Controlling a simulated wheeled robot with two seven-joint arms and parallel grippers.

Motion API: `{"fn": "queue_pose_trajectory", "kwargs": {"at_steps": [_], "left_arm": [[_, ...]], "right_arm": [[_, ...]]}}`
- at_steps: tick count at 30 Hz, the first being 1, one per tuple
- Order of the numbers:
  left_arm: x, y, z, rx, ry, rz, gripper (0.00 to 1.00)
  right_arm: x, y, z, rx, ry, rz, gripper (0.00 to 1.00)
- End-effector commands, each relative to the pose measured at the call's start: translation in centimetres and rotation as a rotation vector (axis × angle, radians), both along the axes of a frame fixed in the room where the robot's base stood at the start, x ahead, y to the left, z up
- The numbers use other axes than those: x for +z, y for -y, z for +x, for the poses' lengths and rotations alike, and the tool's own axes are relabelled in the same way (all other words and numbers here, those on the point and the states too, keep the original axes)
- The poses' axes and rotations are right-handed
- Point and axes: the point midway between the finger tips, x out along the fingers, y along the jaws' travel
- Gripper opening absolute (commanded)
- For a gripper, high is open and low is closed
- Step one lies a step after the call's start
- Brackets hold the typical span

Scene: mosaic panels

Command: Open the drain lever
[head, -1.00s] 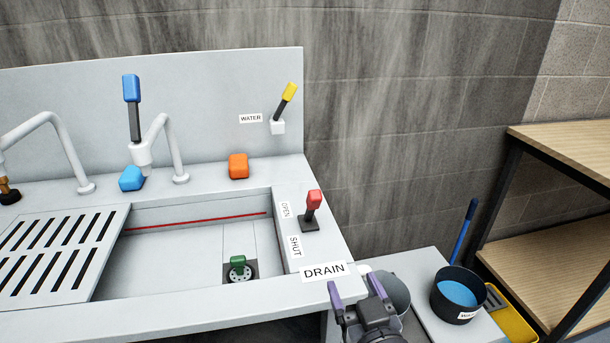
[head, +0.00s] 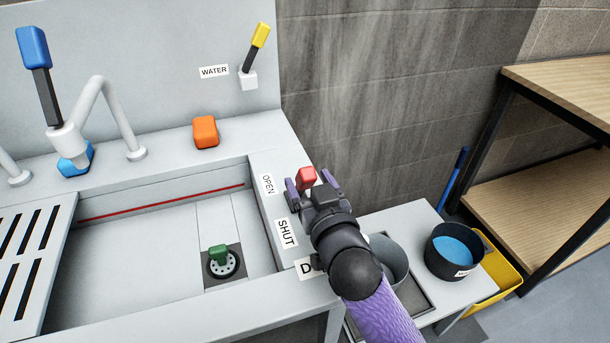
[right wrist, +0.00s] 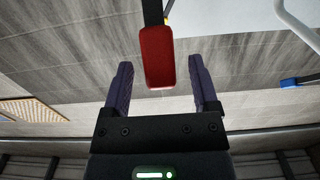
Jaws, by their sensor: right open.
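The drain lever's red handle (head: 306,178) stands at the right rim of the sink, beside the OPEN label (head: 267,184) and above the SHUT label (head: 285,233). My right gripper (head: 308,184) is open with its purple fingers on either side of the red handle. In the right wrist view the red handle (right wrist: 157,57) lies between the fingertips, with a gap on each side. The lever's base is hidden behind the gripper. The DRAIN label is mostly covered by my right arm. The drain with a green plug (head: 219,255) sits in the basin floor. My left gripper is out of view.
An orange block (head: 205,131) sits on the sink's back ledge. A yellow-handled water lever (head: 260,35) is on the backsplash. A blue-handled tap lever (head: 33,48) stands left. A dark pot of blue water (head: 454,250) and a grey bucket (head: 389,260) stand right of the sink.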

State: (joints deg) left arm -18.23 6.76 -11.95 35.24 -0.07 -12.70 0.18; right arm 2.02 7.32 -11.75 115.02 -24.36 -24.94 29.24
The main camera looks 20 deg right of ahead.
Motion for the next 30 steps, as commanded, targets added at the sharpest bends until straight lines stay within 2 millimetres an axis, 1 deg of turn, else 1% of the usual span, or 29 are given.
{"fn": "queue_pose_trajectory", "kwargs": {"at_steps": [3,6,14,15,17,18,20,21,23,24,25,26,30], "left_arm": [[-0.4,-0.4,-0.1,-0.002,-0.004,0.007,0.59],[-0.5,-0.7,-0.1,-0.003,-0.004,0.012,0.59],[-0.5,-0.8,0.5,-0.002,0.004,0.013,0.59],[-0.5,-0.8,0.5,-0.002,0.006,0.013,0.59],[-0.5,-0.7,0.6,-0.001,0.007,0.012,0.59],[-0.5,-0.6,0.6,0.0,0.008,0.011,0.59],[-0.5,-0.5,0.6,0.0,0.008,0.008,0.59],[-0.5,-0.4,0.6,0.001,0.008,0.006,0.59],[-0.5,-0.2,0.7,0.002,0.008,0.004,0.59],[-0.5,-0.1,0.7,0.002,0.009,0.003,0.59],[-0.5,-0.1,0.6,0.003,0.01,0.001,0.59],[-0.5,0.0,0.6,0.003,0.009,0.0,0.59],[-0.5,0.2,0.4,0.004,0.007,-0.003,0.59]], "right_arm": [[-0.1,-0.1,1.4,0.0,0.0,-0.001,0.76],[-0.1,-0.1,2.0,0.0,0.0,-0.001,0.76],[0.0,-0.1,2.2,0.0,-0.001,0.0,0.76],[0.0,-0.1,2.2,0.0,-0.001,0.0,0.74],[0.0,-0.1,2.2,0.0,-0.001,0.0,0.62],[0.0,-0.1,2.2,0.0,-0.001,0.0,0.53],[0.0,-0.1,2.2,0.0,-0.001,-0.001,0.4],[0.0,-0.1,2.2,0.0,-0.001,0.0,0.32],[0.0,-0.1,2.2,0.0,-0.001,0.0,0.19],[0.0,-0.1,2.2,0.0,-0.001,0.0,0.11],[0.0,-0.1,2.2,0.0,-0.001,0.0,0.04],[0.0,-0.1,2.2,0.0,0.0,0.0,0.0],[0.0,-0.1,2.2,0.0,0.0,0.0,0.0]]}}
